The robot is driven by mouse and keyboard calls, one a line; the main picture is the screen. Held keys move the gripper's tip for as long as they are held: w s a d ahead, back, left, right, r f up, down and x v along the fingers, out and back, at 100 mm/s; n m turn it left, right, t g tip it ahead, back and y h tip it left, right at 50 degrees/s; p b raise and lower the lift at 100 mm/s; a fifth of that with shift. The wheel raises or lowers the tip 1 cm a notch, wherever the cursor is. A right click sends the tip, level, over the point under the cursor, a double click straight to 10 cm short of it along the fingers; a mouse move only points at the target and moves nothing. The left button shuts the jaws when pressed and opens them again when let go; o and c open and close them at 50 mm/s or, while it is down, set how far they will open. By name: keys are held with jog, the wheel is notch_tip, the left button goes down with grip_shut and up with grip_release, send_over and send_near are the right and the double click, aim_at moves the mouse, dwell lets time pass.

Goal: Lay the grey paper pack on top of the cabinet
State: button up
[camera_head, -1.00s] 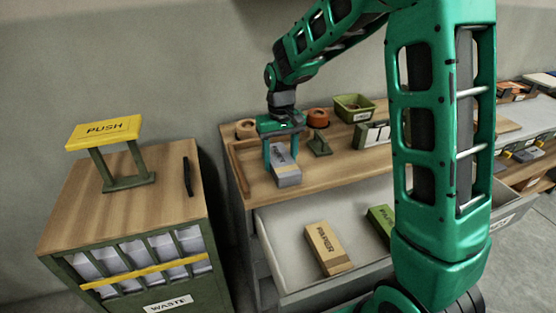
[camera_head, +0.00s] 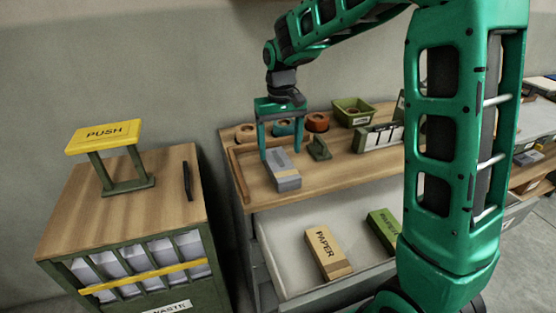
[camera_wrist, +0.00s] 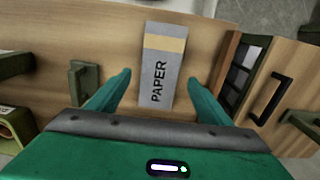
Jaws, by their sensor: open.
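The grey paper pack (camera_head: 282,170), with a tan band and the word PAPER, lies flat on the wooden top of the cabinet (camera_head: 340,178), near its front left part. In the wrist view the grey paper pack (camera_wrist: 160,72) lies beyond and between my fingertips, with a gap on either side. My gripper (camera_head: 281,152) is open and points down just above and behind the pack. In the wrist view my gripper (camera_wrist: 160,85) shows both fingers spread and nothing held.
An open drawer (camera_head: 285,240) below holds a tan paper pack (camera_head: 327,252) and a green one (camera_head: 384,228). Tape rolls (camera_head: 318,122), a green bin (camera_head: 353,111) and a small stand (camera_head: 320,148) stand behind. A waste cabinet (camera_head: 130,220) with a yellow PUSH sign (camera_head: 104,136) is at left.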

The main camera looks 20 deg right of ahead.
aim_at(280, 162)
notch_tip(280, 162, up, 6)
jog(key=s+d+m, duration=0.3)
jog(key=s+d, duration=1)
jog(key=s, duration=0.2)
jog(key=s+d+f+m, duration=0.1)
jog(key=s+d+f, duration=0.1)
jog(key=s, duration=0.7)
jog(key=s+d+f+m, duration=0.2)
jog(key=s, duration=0.7)
jog(key=shift+s+f, duration=0.3)
jog(key=shift+s, duration=0.05)
